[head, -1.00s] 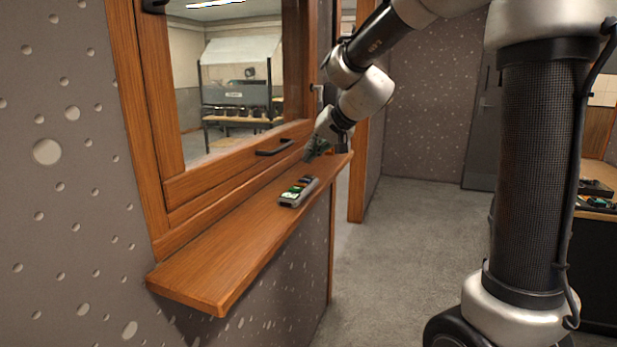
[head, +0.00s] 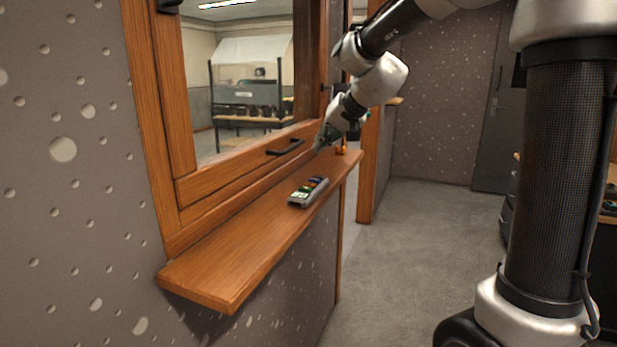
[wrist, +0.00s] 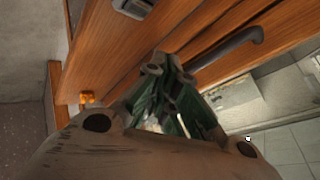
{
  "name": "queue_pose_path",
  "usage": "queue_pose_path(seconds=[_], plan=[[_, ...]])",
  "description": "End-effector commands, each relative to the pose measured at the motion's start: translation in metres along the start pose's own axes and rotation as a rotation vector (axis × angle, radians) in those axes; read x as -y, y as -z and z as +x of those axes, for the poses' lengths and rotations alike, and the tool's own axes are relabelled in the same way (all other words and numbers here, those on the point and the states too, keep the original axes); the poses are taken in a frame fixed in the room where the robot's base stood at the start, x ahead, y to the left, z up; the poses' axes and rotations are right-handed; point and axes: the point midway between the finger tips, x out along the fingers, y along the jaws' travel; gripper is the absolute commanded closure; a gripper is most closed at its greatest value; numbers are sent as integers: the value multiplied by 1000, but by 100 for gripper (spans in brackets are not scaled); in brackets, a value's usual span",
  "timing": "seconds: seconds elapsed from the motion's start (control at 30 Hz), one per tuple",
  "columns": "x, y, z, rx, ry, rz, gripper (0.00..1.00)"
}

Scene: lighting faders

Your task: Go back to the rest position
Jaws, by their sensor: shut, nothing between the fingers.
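My gripper (head: 324,140) is above the far part of the wooden ledge, close to the window frame. It is shut and empty. In the wrist view my gripper (wrist: 160,75) points toward the wood, with the dark window handle (wrist: 225,48) to its right. A small grey fader box (head: 308,191) with coloured sliders lies on the ledge (head: 215,275), apart from my gripper. Part of a grey box (wrist: 133,7) also shows at the top edge of the wrist view. The exact gap between my fingertips and the wood is hard to tell.
The wooden-framed window has a black handle (head: 285,147) just left of my gripper. A small orange object (head: 341,147) sits at the ledge's far end. Carpeted floor (head: 400,240) is open right of the ledge. A dark door (head: 497,110) stands at the back.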

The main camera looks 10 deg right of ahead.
Motion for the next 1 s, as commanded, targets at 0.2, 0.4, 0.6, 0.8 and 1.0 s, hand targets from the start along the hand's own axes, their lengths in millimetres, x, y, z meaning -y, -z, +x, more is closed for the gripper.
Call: queue_pose_path(seconds=[0.2,0.4,0.6,0.8,1.0], plan=[[-43,-66,-9,195,-107,-84,100],[-111,-159,-96,361,-269,-219,100],[-169,-233,-179,392,-406,-313,100],[-182,-253,-210,300,-430,-332,100],[-179,-250,-217,263,-426,-331,100]])
